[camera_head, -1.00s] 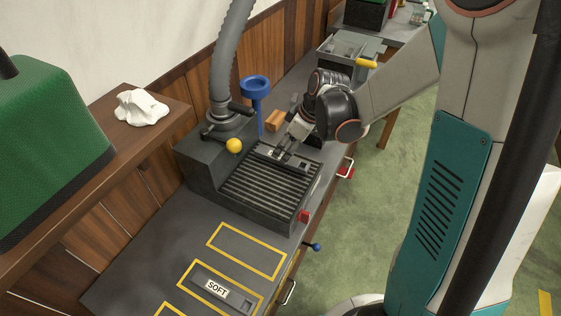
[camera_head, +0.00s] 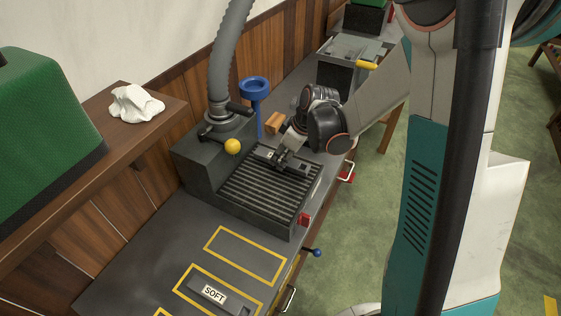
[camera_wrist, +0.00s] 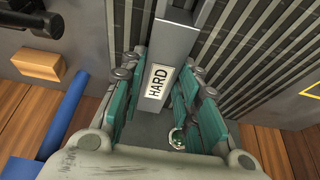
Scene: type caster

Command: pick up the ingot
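A grey metal ingot with a white HARD label lies on the slatted grille of the dark machine; it shows in the wrist view (camera_wrist: 165,60) and, partly covered, in the head view (camera_head: 262,153). My gripper (camera_head: 280,164) is over the grille, reaching down at the ingot. In the wrist view my gripper's teal fingers (camera_wrist: 162,62) stand on both sides of the ingot, with a narrow gap on the left. Contact on the right side is unclear. A second ingot, labelled SOFT (camera_head: 213,294), lies in a yellow-outlined area at the front of the bench.
The machine has a yellow knob (camera_head: 232,146), a thick grey hose (camera_head: 228,60) and a red button (camera_head: 304,219). A blue funnel stand (camera_head: 254,88) and an orange block (camera_head: 273,123) are behind it. A yellow-outlined area (camera_head: 246,256) is empty.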

